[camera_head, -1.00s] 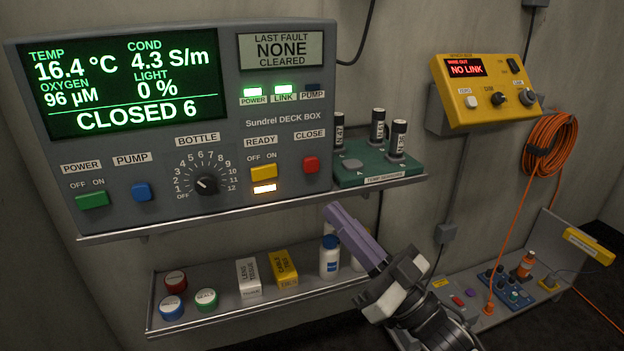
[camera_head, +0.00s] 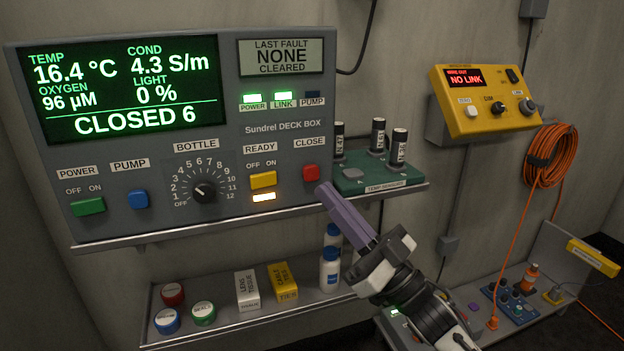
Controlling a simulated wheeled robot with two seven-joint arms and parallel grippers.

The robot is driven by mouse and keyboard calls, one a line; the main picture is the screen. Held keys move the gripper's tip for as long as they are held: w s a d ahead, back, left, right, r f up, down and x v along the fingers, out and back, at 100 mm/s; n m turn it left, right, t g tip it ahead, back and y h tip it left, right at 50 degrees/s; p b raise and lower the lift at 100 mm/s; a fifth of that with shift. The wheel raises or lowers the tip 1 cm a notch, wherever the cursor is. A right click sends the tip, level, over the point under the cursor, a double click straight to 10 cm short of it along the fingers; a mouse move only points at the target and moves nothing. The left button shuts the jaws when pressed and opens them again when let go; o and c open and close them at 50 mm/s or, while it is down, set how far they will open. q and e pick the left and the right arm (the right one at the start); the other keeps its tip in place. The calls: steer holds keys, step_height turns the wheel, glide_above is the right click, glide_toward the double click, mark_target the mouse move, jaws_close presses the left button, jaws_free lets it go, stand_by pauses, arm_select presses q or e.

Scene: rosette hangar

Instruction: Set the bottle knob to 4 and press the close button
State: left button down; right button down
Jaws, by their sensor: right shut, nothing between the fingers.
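The grey deck box (camera_head: 150,215) fills the left; its green display (camera_head: 130,85) reads CLOSED 6. The black bottle knob (camera_head: 204,191) sits in a dial marked OFF to 12. A small light mark shows on its left side; I cannot tell its exact number. The red close button (camera_head: 311,173) is at the box's lower right. My right gripper (camera_head: 324,190) has long purple fingers, shut and empty. Its tip appears just below and right of the close button; I cannot tell if they touch. My left gripper is not in view.
A green sensor rack (camera_head: 370,180) stands right of the box. A lower shelf (camera_head: 225,333) holds jars, boxes and bottles. A yellow unit (camera_head: 480,115) is on the wall.

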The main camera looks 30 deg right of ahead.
mark_target(307, 168)
steer(key=shift+w+d, duration=0.25)
steer(key=shift+w, duration=0.65)
steer(key=shift+w+d, duration=0.2)
steer(key=shift+w, duration=0.65)
steer(key=shift+w, duration=0.1)
stand_by(0.6)
steer(key=shift+w+d, duration=0.1)
steer(key=shift+w, duration=0.2)
steer(key=shift+w+d, duration=0.1)
steer(key=shift+w, duration=0.35)
stand_by(0.6)
steer(key=shift+s, duration=0.1)
steer(key=shift+s+a+p, duration=0.2)
steer(key=shift+s+p, duration=0.2)
steer(key=shift+s, duration=0.4)
